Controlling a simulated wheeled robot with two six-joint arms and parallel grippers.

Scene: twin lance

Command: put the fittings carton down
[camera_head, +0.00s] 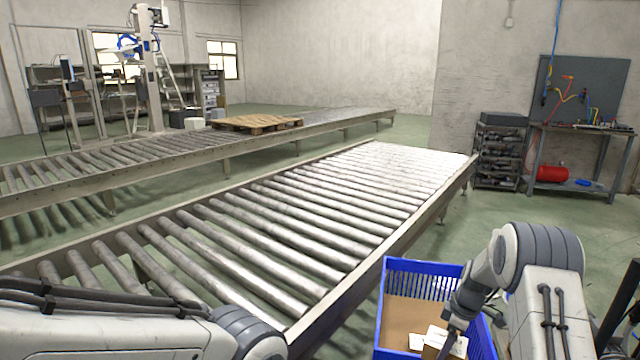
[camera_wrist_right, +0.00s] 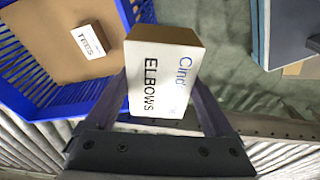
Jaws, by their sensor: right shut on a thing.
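The fittings carton (camera_wrist_right: 160,80), a small white and brown box lettered "ELBOWS", is between the fingers of my right gripper (camera_wrist_right: 160,95) in the right wrist view. The gripper is shut on it. In the head view my right gripper (camera_head: 450,335) points down over a blue crate (camera_head: 420,265); the lower part of the carton there is hard to make out. A second small carton (camera_wrist_right: 90,41), lettered "TEES", lies on the crate's brown bottom. Only my left arm shows at the lower left of the head view; its gripper is out of view.
A roller conveyor (camera_head: 290,225) runs beside the crate, with a second conveyor (camera_head: 100,170) behind it. A wooden pallet (camera_head: 257,123) lies on the far one. A workbench (camera_head: 580,130) with a red cylinder (camera_head: 553,173) below stands at the right. The near rollers are bare.

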